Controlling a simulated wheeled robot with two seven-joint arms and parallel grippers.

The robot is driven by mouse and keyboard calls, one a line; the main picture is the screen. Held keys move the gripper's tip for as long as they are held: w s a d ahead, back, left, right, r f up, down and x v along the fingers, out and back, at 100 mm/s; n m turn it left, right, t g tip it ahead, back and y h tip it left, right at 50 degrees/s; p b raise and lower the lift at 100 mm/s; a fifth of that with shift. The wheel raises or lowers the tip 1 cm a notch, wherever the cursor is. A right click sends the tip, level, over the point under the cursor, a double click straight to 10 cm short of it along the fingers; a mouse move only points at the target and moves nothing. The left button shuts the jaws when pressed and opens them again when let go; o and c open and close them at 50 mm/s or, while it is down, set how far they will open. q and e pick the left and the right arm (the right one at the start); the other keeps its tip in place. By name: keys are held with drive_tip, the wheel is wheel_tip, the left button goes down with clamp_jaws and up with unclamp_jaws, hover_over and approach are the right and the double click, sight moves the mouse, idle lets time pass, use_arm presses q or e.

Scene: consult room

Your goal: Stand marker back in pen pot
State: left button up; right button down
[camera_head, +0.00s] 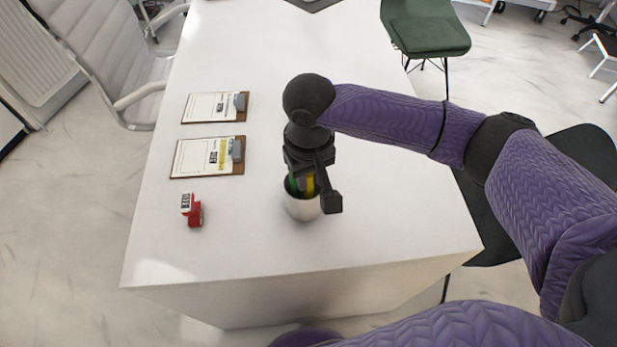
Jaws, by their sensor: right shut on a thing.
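The pen pot (303,209) is a light, whitish cup standing upright near the front middle of the white desk. A green marker (292,184) and a yellow marker (309,186) show at its mouth. My right gripper (318,192) points down right over the pot, with one dark finger along the pot's right side. It is shut on a marker, but the wrist and fingers hide most of it. I cannot tell which marker is held or how deep it sits in the pot. My left gripper is not in view.
A red stamp (193,211) stands left of the pot. Two clipboards with paper, a nearer one (185,160) and a farther one (205,107), lie behind it. The white desk (240,250) is clear around the pot. A green chair (430,38) stands beyond the right edge.

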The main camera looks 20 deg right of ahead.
drive_tip(key=shift+r, duration=0.1)
drive_tip(key=c, duration=0.5)
unclamp_jaws()
drive_tip(key=shift+c, duration=0.2)
use_arm(q)
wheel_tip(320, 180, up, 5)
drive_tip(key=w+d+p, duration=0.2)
drive_tip(key=p, duration=0.3)
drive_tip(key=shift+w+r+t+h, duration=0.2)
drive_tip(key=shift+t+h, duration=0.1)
use_arm(e)
wheel_tip(320, 180, up, 12)
